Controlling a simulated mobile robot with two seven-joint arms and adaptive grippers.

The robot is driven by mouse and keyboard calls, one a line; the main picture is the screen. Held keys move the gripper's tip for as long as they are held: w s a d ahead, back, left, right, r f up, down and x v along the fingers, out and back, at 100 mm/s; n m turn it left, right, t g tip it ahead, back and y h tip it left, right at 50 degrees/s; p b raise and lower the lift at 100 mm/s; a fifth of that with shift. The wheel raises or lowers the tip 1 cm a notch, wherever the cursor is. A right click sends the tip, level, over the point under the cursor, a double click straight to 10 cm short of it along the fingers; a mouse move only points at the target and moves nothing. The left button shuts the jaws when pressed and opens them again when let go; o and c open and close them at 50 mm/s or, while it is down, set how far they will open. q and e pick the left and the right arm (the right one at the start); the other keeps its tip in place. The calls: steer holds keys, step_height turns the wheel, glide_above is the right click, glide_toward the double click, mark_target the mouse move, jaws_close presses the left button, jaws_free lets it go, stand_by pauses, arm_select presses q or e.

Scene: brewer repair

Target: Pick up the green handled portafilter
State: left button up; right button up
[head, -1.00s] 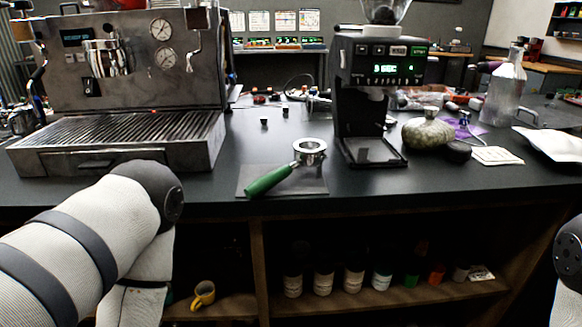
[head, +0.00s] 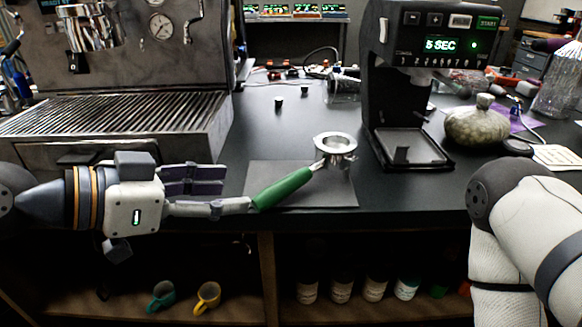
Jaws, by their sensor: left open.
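The portafilter with a green handle (head: 283,189) lies on a dark mat (head: 335,194) near the counter's front edge in the head view. Its metal basket (head: 335,147) points to the back right and its handle to the front left. My left gripper (head: 236,192) comes in from the left, its fingers apart and pointing right. One finger's tip is at the end of the green handle; I cannot tell whether they touch. The other finger is farther back, short of the handle. My right arm shows at the right, but its gripper is out of view.
An espresso machine (head: 125,90) stands at the left and a grinder (head: 410,70) behind the portafilter to the right. A round stone-like jar (head: 477,126) is farther right.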

mark_target(286, 179)
arm_select(q)
steer(key=x, duration=0.1)
steer(key=b+x, duration=0.1)
steer(key=x, duration=0.3)
steer(key=shift+w+d+r, duration=0.15)
steer(key=shift+d+r, duration=0.05)
steer(key=x, duration=0.2)
steer(key=b+x, duration=0.1)
steer(key=x, duration=0.1)
steer(key=r+x, duration=0.1)
steer(key=x, duration=0.2)
steer(key=shift+w+d, duration=0.1)
steer(key=shift+d, duration=0.2)
steer(key=shift+r, duration=0.1)
arm_select(e)
steer(key=s+f, duration=0.1)
steer(key=s+f+g, duration=0.1)
steer(key=shift+s+d+f, duration=0.3)
steer(key=shift+s+f, duration=0.05)
steer(key=shift+f, duration=0.05)
arm_select(q)
jaws_close()
